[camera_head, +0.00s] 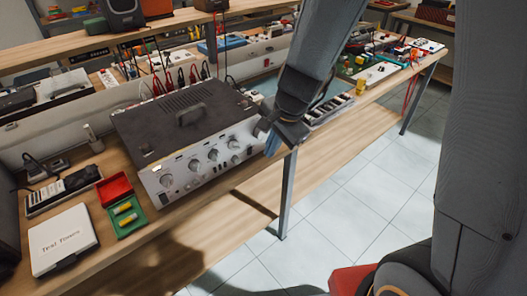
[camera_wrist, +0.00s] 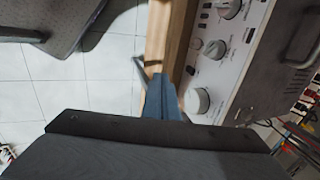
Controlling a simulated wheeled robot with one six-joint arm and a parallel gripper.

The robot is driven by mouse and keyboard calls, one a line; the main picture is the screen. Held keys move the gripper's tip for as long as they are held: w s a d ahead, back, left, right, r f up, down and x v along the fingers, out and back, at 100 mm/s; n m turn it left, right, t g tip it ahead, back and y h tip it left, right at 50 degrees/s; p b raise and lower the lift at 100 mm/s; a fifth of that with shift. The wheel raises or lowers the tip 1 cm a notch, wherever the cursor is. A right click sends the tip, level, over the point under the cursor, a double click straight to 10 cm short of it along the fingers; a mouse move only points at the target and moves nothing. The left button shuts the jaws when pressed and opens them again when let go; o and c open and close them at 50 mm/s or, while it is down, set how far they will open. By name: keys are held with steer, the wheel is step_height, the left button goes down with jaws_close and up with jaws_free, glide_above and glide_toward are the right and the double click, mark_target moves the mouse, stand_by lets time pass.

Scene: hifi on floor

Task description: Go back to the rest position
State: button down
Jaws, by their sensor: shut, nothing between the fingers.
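My gripper (camera_head: 272,145) is beside the right front corner of the grey hifi unit (camera_head: 188,165), near the bench's front edge. Its blue fingers are together with nothing between them. In the wrist view the shut fingers (camera_wrist: 163,98) point toward the wooden bench edge, beside the unit's silver front with its knobs (camera_wrist: 203,100). I cannot tell whether the fingers touch the unit. My arm comes down from the top of the head view and hides part of the bench behind it.
A white "Test Fuses" box (camera_head: 62,240) and a green and red case (camera_head: 124,212) lie on the bench at left. A power strip (camera_head: 330,111) lies behind my gripper. A bench leg (camera_head: 288,195) stands below.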

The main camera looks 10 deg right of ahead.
steer(key=s+d+r+n+g+h, duration=0.1)
steer(key=s+d+r+n, duration=0.4)
steer(key=s+d+n, duration=0.6)
steer(key=shift+s+d+g+h, duration=0.25)
steer(key=shift+g+h, duration=0.15)
steer(key=shift+h, duration=0.2)
